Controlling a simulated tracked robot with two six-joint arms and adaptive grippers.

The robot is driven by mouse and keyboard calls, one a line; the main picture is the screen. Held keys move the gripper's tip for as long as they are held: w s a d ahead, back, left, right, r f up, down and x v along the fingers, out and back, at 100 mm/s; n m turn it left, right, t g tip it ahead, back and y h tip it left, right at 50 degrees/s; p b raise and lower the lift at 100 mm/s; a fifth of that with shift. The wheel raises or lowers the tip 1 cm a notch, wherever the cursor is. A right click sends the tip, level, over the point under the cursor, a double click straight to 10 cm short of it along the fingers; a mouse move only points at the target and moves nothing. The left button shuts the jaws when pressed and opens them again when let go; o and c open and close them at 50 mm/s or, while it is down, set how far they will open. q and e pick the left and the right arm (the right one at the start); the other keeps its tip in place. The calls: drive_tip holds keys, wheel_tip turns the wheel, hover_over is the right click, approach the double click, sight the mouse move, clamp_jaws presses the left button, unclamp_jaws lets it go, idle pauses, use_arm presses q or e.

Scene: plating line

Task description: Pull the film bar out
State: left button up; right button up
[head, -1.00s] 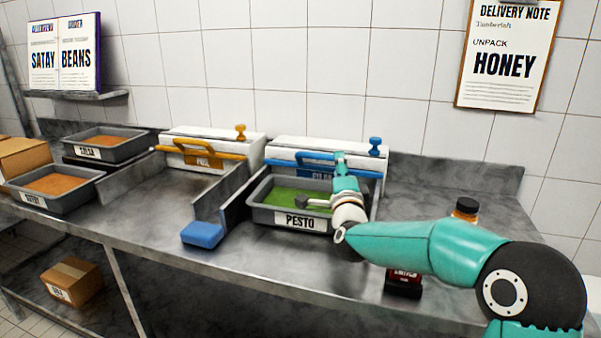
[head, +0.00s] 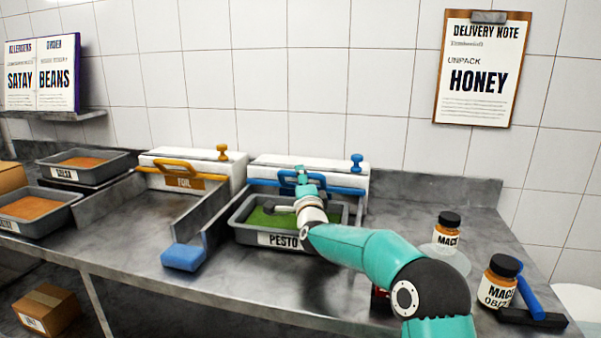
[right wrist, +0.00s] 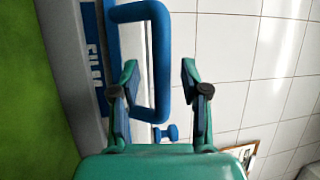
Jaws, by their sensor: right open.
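The film bar (head: 344,189) is a blue bar with a raised handle on the front of the right white dispenser. In the right wrist view its blue handle (right wrist: 161,60) passes between the two fingers, with visible gaps to them. My right gripper (head: 303,178) is at the handle, above the back of the pesto tray; it is open, and its fingers also show in the right wrist view (right wrist: 164,95). The arm hides part of the bar and its label in the head view. My left gripper is not in view.
The pesto tray (head: 240,236) sits below my right arm, in front of the dispenser. An orange foil bar (head: 177,182) is on the left dispenser. Jars (head: 497,283) stand at the right.

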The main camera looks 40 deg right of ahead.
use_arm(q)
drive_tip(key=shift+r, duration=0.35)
use_arm(e)
drive_tip(key=shift+x, duration=1.1)
